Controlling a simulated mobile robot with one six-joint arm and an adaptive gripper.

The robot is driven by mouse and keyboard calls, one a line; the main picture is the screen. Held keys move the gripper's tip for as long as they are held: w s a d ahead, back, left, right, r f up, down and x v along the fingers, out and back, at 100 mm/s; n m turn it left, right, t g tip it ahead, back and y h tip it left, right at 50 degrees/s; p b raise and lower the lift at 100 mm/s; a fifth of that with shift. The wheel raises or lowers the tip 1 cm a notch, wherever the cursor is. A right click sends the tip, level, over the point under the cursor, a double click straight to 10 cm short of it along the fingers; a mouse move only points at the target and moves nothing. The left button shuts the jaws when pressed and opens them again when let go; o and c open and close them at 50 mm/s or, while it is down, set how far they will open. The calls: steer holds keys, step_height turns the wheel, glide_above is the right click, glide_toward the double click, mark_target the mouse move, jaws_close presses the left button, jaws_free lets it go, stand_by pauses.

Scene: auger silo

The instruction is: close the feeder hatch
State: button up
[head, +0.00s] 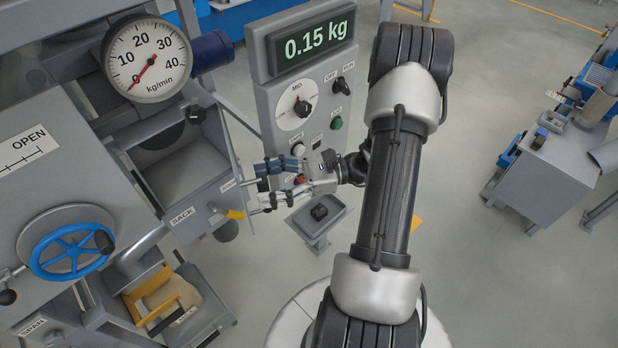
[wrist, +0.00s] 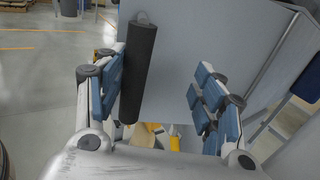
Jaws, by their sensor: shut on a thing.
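A grey hatch panel (wrist: 180,70), with a dark cylindrical handle (wrist: 134,75) on its face, fills the middle of the wrist view. My gripper (wrist: 158,95) has the handle between its fingers. The handle lies along the blue pads of the left finger, and the right finger shows some distance from it. In the head view my gripper (head: 256,191) reaches left to the right side of an open grey compartment (head: 185,172). The handle is hard to make out there, hidden by the fingers.
A yellow lever (head: 235,214) sits just below my fingertips. A control panel (head: 300,107) reading 0.15 kg stands behind my gripper. A blue handwheel (head: 72,252) is at left, with a sack (head: 165,293) below. Open floor lies right of my arm, before a grey workbench (head: 548,165).

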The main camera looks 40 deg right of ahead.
steer(key=shift+v, duration=1.05)
steer(key=c, duration=0.3)
steer(key=v, duration=0.7)
steer(key=shift+s+a+f, duration=0.1)
steer(key=shift+s+f, duration=0.05)
steer(key=shift+f, duration=0.05)
steer(key=shift+c, duration=0.2)
steer(key=shift+c, duration=0.4)
